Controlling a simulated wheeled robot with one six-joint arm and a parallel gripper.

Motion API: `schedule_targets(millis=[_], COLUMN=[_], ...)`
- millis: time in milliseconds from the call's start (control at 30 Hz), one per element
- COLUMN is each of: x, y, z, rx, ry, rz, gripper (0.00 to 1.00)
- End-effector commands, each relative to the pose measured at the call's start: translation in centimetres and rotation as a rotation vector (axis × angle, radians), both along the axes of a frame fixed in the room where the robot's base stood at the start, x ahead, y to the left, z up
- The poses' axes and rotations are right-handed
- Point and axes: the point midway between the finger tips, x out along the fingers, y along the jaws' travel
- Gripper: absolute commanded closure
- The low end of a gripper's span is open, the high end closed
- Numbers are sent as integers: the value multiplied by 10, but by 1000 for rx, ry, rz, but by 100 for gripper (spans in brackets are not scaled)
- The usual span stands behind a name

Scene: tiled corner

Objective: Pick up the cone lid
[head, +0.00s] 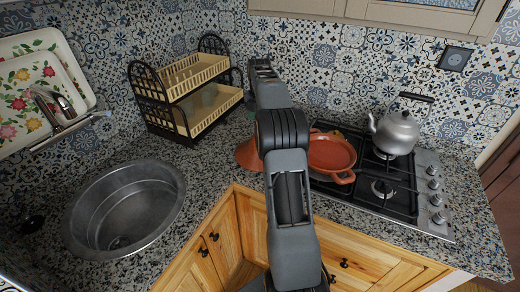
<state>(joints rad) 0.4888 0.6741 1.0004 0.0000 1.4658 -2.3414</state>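A terracotta-orange cone lid (247,156) stands on the granite counter, just left of my arm in the head view. My arm covers its right part. An orange round pan or dish (331,152) with a looped handle sits on the stove to the right of my arm. My arm rises from the bottom middle and reaches up between the lid and the dish. I cannot make out my gripper's fingers; they do not show in this view.
A round metal sink (127,207) lies at left. A black-and-cream two-tier rack (190,88) stands behind, near the tiled wall. A gas stove (405,192) with a steel kettle (396,132) is at right. The counter between sink and lid is clear.

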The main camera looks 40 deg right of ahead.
Motion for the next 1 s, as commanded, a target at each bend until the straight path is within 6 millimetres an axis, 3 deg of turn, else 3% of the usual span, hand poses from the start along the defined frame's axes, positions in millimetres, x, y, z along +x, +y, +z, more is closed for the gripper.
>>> schedule_targets(millis=[300,633,1000], x=[-3,-3,-3], y=[2,1,1], z=[-39,-43,-43], rx=[1,1,1], ry=[2,1,1], rz=[0,0,0], gripper=[37,37,73])
